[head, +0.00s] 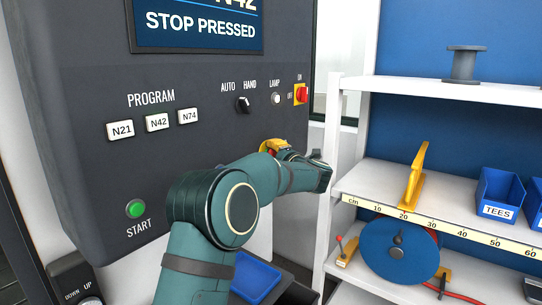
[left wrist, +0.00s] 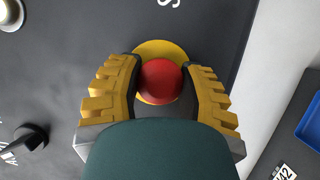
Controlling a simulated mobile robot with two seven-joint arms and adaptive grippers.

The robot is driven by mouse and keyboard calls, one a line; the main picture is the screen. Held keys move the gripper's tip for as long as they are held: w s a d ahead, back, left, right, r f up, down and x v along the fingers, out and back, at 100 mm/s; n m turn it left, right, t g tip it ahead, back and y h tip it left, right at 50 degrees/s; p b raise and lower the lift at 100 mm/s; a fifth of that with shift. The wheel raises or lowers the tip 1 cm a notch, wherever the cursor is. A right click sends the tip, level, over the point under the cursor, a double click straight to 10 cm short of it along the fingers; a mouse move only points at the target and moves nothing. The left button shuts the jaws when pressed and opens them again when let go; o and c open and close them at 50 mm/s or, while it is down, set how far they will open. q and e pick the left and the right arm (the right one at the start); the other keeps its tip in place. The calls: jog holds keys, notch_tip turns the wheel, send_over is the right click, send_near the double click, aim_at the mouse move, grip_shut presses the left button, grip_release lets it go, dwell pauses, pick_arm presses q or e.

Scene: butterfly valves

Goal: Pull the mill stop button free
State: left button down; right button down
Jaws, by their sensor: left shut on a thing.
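The mill stop button (left wrist: 160,82) is a red mushroom head on a round yellow collar (left wrist: 158,48), on the dark control panel (head: 85,90). In the left wrist view my left gripper (left wrist: 159,65) has its yellow ribbed fingers on either side of the red head, with dark tips against it. It is shut on the button. In the head view my left gripper (head: 273,147) reaches the lower right of the panel, and its arm hides most of the button. The panel's screen (head: 200,25) reads STOP PRESSED. My right gripper is in neither view.
The panel also carries a green START button (head: 135,208), program keys (head: 157,122), an AUTO/HAND knob (head: 243,104), a lamp (head: 276,98) and a red switch (head: 301,95). Shelves with a blue TEES bin (head: 498,196) and a blue disc (head: 398,252) stand to the right.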

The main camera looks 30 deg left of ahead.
pick_arm(q)
jog(key=shift+c, duration=2.3)
grip_release()
jog(key=shift+d, duration=0.1)
jog(key=v, duration=1.2)
